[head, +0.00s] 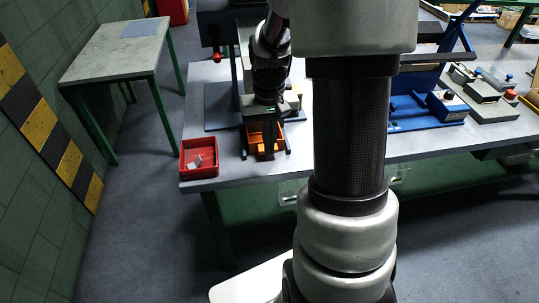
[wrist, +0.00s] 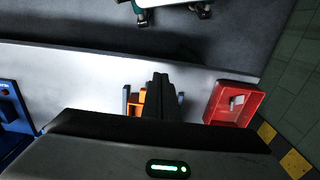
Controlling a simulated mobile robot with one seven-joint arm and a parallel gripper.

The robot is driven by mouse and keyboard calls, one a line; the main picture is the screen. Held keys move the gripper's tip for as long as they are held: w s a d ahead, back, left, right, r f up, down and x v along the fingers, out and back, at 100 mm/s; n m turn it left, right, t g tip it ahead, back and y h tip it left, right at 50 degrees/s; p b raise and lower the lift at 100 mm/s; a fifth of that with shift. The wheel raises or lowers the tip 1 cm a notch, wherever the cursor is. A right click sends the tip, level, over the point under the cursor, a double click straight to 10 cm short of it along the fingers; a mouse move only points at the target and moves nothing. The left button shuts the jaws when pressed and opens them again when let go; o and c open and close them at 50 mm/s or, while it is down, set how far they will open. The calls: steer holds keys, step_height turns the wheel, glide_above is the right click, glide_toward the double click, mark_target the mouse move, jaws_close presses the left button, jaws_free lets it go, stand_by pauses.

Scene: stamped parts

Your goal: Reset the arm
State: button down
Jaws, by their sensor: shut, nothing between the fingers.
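My gripper (head: 268,152) points down over the left part of the workbench (head: 225,172). Its dark fingers also show in the wrist view (wrist: 159,78), closed together with nothing between them. An orange container or fixture (head: 282,135) with dark side bars stands at the fingers. It also shows in the wrist view (wrist: 139,102), partly hidden behind them. I cannot tell the height of the fingertips above it.
A red tray (head: 184,163) with small grey parts (head: 196,162) sits at the bench's front left corner. A blue fixture (head: 402,112) and grey blocks (head: 482,90) stand to the right. A separate table (head: 110,62) stands at the left.

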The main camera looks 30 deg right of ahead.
steer(key=s+a+r+n+t+p, duration=0.1)
steer(key=s+a+r+t+p, duration=0.1)
steer(key=s+r, duration=0.3)
steer(key=s+a+r+n+t+p, duration=0.1)
steer(key=s+a+r+p, duration=0.3)
steer(key=r, duration=0.9)
steer(key=s+a+r+n+t+p, duration=0.1)
steer(key=s+a+r, duration=0.4)
steer(key=r, duration=0.5)
steer(key=shift+s+t+p, duration=0.55)
steer(key=shift+t+p, duration=0.25)
steer(key=shift+p, duration=0.45)
